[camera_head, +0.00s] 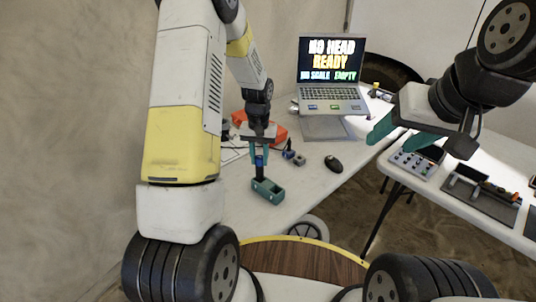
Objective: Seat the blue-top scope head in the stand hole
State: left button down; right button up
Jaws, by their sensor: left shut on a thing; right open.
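My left gripper (259,153) points down over the left table, shut on the blue-top scope head (260,171). The head is a dark upright cylinder with a blue band just below the fingers. Its lower end overlaps the back left part of the teal stand (269,191). I cannot tell whether it is inside a hole or just above or behind it. The stand is a small block with an opening showing at its right end. My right gripper (385,127) is open and empty, its teal fingers spread, between the two tables.
A laptop (331,85) on a riser stands at the back; its screen reads "NO HEAD READY". A black mouse (333,163), small dark parts (292,156) and an orange-red object (278,130) lie nearby. The right table (431,188) holds trays of parts.

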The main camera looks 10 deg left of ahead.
pick_arm(q)
jog(key=shift+f, duration=2.05)
jog(key=shift+f, duration=0.1)
jog(key=c, duration=1.1)
grip_release()
jog(key=shift+c, duration=0.2)
notch_tip(320, 180, up, 12)
notch_tip(320, 180, up, 10)
jog(key=t, duration=0.2)
send_over(260, 166)
jog(key=s, duration=0.4)
jog(key=s+d+r+t+h, duration=0.1)
jog(key=s+r+t, duration=0.1)
jog(key=s+r, duration=0.3)
jog(key=s+r+m+t+h, duration=0.1)
jog(key=s+r, duration=0.4)
jog(key=s, duration=0.9)
jog(key=shift+d+r+t, duration=0.3)
jog(key=shift+d+t, duration=0.05)
jog(key=shift+t, duration=0.25)
